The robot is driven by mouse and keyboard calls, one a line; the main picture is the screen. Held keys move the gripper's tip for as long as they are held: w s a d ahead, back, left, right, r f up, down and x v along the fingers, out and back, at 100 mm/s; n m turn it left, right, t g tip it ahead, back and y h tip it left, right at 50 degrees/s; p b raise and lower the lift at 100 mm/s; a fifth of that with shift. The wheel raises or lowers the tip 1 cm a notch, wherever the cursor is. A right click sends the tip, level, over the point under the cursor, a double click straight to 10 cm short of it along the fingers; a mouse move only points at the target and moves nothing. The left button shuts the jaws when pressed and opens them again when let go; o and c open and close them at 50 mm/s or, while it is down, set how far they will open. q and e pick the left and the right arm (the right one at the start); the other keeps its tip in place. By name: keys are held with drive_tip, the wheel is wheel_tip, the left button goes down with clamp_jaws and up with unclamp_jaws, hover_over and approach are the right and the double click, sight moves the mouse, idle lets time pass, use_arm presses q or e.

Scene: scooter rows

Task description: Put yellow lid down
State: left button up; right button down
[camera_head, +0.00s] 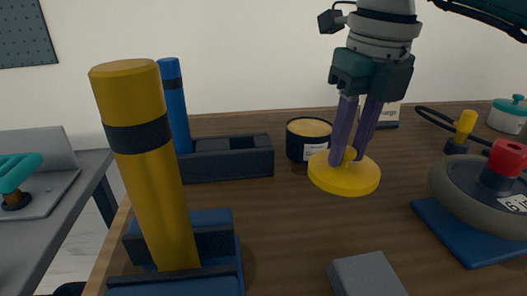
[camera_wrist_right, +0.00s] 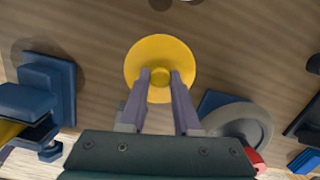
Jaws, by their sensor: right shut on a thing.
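The yellow lid (camera_head: 345,182) is a round disc with a small knob on top. My right gripper (camera_head: 350,155) is shut on the knob, its two purple fingers pointing down. The lid looks close to level, in front of an open dark tin (camera_head: 309,140) with a pale label and a tan inside. In the right wrist view the lid (camera_wrist_right: 160,52) lies between the fingertips of the right gripper (camera_wrist_right: 160,76), over the wooden table. I cannot tell for certain how high the lid is above the wood. My left gripper is not in view.
A wheel (camera_head: 475,190) with a red knob sits on a blue base at the right. A yellow post (camera_head: 150,170) stands in a blue holder at the left, near a dark tray (camera_head: 230,157). A grey block (camera_head: 367,275) lies in front. Bare wood (camera_head: 285,215) lies between.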

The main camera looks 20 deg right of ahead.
sight(346, 167)
drive_tip(key=shift+f, duration=3.15)
drive_tip(key=shift+f+b, duration=0.1)
drive_tip(key=shift+b, duration=0.25)
drive_tip(key=c, duration=0.6)
unclamp_jaws()
drive_tip(key=shift+c, duration=0.2)
drive_tip(key=shift+r, duration=0.5)
drive_tip(key=r, duration=0.3)
drive_tip(key=s+r, duration=0.1)
drive_tip(key=r, duration=0.3)
drive_tip(key=r+p, duration=0.1)
drive_tip(key=r, duration=0.3)
drive_tip(key=shift+s+r, duration=0.15)
drive_tip(key=shift+s, duration=0.05)
